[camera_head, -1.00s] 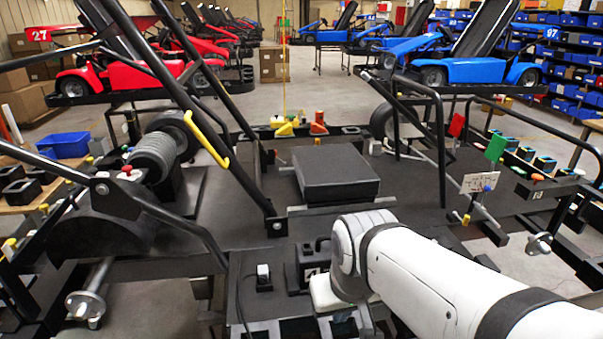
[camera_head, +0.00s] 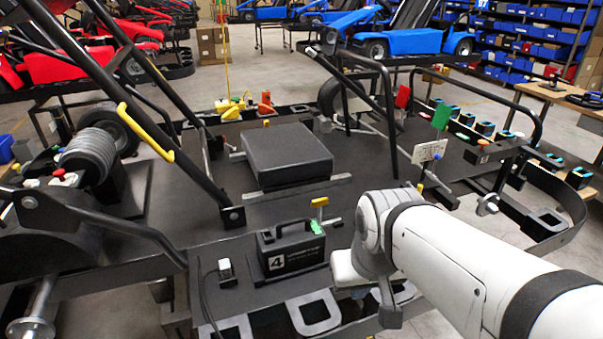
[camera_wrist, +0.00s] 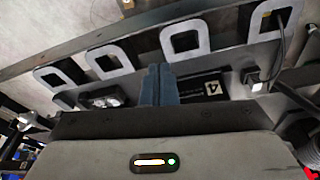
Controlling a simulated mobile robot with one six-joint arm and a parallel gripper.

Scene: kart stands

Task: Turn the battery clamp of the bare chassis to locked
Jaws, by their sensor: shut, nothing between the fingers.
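The bare chassis (camera_head: 225,195) fills the middle of the head view. A black battery (camera_head: 293,250) marked 4 stands upright near its front edge. A small yellow-topped lever (camera_head: 320,202) stands just behind the battery's right end, with a green piece (camera_head: 317,228) beside it; this looks like the battery clamp, but I cannot tell its setting. In the wrist view my gripper (camera_wrist: 158,84) has its blue-grey fingers shut and empty, beside the label end of the battery (camera_wrist: 208,88). The fingertips are hidden in the head view behind my white arm, which is right of the battery.
A charger-like plug with cable (camera_head: 226,268) sits left of the battery. A black box (camera_head: 287,152) lies behind, and a black roll bar with a yellow grip (camera_head: 145,132) slants at left. A sign (camera_head: 428,152) stands right.

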